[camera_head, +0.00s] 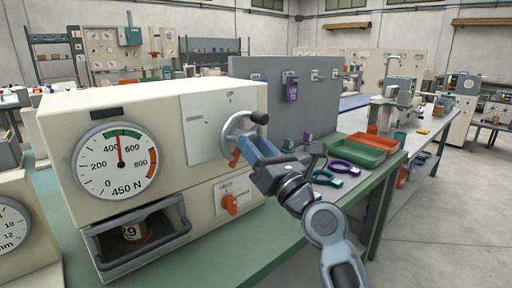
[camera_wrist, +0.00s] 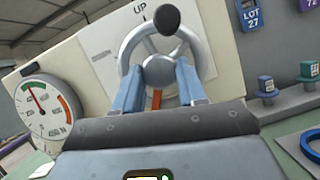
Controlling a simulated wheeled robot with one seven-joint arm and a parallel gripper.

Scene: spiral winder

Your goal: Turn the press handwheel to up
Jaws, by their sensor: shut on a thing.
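The press handwheel (camera_head: 231,125) is a grey metal wheel with a black knob (camera_head: 259,117), on the front of the cream press (camera_head: 160,103). In the wrist view the wheel (camera_wrist: 128,48) fills the upper middle, with the knob (camera_wrist: 167,18) at its top, right of the printed UP label (camera_wrist: 139,10). An orange pointer (camera_head: 236,158) sticks out low at the wheel and points downward. My gripper (camera_wrist: 158,82) has its blue fingers on either side of the wheel's hub and is shut on the wheel. The fingers hide part of the rim.
The press's round gauge (camera_head: 117,160) reads about 450 N. An orange selector knob (camera_head: 230,204) and an open drawer (camera_head: 140,238) sit below. Green and orange trays (camera_head: 358,152) and ring-shaped items lie to the right on the bench. A grey panel (camera_head: 330,95) stands behind.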

